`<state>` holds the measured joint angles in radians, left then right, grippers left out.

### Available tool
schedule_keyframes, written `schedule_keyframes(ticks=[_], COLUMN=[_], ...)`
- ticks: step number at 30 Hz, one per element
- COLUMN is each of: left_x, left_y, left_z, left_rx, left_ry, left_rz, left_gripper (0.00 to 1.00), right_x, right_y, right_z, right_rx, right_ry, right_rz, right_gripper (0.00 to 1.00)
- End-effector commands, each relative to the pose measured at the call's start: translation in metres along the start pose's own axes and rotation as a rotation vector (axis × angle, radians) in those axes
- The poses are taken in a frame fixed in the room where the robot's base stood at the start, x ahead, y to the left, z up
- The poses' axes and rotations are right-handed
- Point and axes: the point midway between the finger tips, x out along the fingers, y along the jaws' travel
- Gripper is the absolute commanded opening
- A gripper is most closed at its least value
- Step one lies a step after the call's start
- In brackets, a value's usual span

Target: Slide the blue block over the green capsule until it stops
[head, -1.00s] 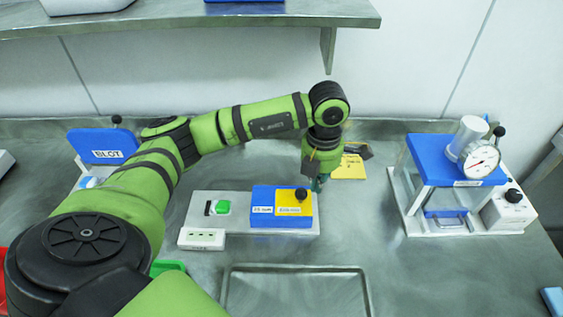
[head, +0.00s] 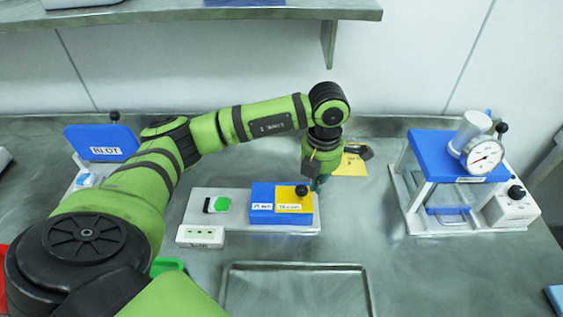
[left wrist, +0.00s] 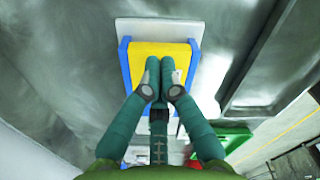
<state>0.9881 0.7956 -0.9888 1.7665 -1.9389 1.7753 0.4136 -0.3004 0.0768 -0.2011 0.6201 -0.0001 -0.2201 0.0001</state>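The blue block (head: 262,203) has a yellow label area and a black knob (head: 301,190). It sits on the right part of a light grey base plate (head: 235,197). The green capsule (head: 221,204) lies in the plate's left part, uncovered and apart from the block. My left gripper (head: 318,184) points down by the block's right end, close to the knob. In the left wrist view its fingertips (left wrist: 160,68) are together over the block's yellow top (left wrist: 187,52), with nothing seen between them. The fingers hide the knob there. My right gripper is not in view.
A white labelled piece (head: 201,236) sits at the plate's front left. A metal tray (head: 295,268) lies in front. A blue-topped stand with a gauge (head: 440,155) is at right, a blue BLOT box (head: 101,143) at left. A yellow thing (head: 350,165) lies behind the gripper.

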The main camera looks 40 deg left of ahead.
Motion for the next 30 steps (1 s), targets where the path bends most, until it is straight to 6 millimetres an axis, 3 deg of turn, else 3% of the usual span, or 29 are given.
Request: schedule_keyframes(ticks=[30], left_x=[0.03], left_y=[0.0], left_z=[0.0], left_rx=[-0.001], left_ry=[0.0], left_rz=[0.0], left_gripper=[0.0], right_x=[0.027], right_y=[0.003], right_z=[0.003], right_rx=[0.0], right_ry=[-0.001], right_rz=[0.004], right_gripper=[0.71])
